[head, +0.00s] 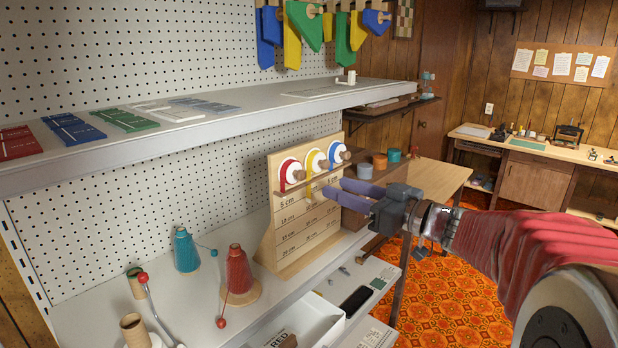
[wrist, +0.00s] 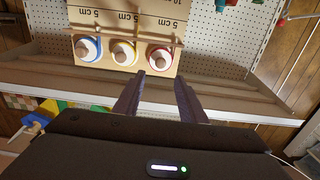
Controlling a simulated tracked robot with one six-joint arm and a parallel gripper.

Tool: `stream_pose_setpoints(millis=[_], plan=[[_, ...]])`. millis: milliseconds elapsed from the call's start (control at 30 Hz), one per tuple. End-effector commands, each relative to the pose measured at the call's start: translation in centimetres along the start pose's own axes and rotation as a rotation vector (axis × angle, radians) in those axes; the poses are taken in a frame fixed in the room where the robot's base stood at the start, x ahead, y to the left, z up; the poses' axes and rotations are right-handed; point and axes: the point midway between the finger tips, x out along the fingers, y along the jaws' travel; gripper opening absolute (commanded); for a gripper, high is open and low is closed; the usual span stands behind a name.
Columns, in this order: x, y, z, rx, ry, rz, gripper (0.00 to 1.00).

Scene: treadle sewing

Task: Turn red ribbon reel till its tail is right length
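The red ribbon reel (head: 287,172) is the leftmost of three white-faced reels with wooden knobs on an upright wooden board (head: 290,242). Only a short red edge shows low on it; I cannot tell its tail length. The board has printed lines, with 5 cm the top one under the red reel. My gripper (head: 335,188) has two purple fingers, apart and empty, to the right of the red reel and in front of the board. In the wrist view, which is upside down, the red reel (wrist: 160,57) lies just beyond and between the fingertips, not touched.
The yellow reel (head: 314,161) and blue reel (head: 335,153) sit close beside the red one. A grey shelf (head: 215,125) runs above. Teal (head: 186,252) and red (head: 238,272) thread cones stand left of the board. A white drawer (head: 322,325) is open below.

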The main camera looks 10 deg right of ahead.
Motion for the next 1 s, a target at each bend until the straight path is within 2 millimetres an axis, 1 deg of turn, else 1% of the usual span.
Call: stream_pose_setpoints(millis=[33,600,700,800,1000], plan=[[0.8,-0.1,0.0,0.000,0.001,-0.004,0.38],[8.9,-0.1,0.0,0.001,0.000,-0.003,0.38],[9.8,-0.1,0.0,0.000,0.000,-0.004,0.38],[10.3,-0.1,0.0,0.000,-0.001,-0.002,0.38],[10.5,-0.1,0.0,0.000,0.000,-0.001,0.38]])
